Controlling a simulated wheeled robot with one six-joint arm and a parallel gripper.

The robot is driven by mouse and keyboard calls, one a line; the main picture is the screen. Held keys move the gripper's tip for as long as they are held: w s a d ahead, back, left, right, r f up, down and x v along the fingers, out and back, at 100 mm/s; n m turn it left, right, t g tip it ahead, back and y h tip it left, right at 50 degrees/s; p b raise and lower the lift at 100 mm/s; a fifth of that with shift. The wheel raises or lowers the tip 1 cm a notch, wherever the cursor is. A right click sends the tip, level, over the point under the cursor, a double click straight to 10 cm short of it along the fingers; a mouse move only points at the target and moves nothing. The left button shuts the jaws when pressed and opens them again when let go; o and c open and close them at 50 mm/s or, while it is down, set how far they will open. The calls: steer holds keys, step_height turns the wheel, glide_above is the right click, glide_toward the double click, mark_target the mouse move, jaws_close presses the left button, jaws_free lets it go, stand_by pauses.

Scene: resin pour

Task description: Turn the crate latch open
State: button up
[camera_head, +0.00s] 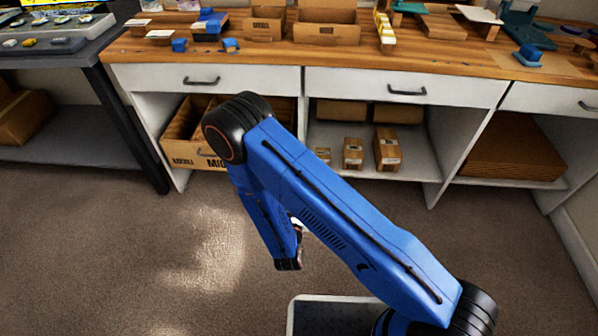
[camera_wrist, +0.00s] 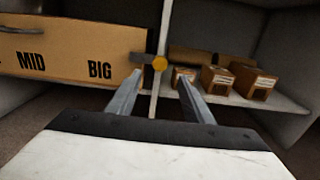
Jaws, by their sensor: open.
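The wooden crate (camera_wrist: 60,60) fills the left of the wrist view, its front lettered MID and BIG. In the head view the crate (camera_head: 182,150) sits in the left lower bay, partly hidden by my arm. The crate latch (camera_wrist: 158,63) shows in the wrist view as a short dark bar with a yellow-orange knob, lying roughly level at the crate's right edge by the upright divider. My gripper (camera_wrist: 160,79) is open and empty. In the picture its fingertips lie just below the latch, one to each side of the knob, and appear apart from it.
An upright divider (camera_wrist: 157,98) stands right of the crate. Small cardboard boxes (camera_head: 386,150) stand on the shelf of the middle bay. A white drawer (camera_head: 202,80) is above the crate, and the wooden worktop (camera_head: 270,55) above that. Carpet (camera_head: 110,250) in front is clear.

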steer(key=w, duration=1.1)
steer(key=shift+w+d, duration=0.25)
steer(key=shift+w, duration=0.05)
jaws_close()
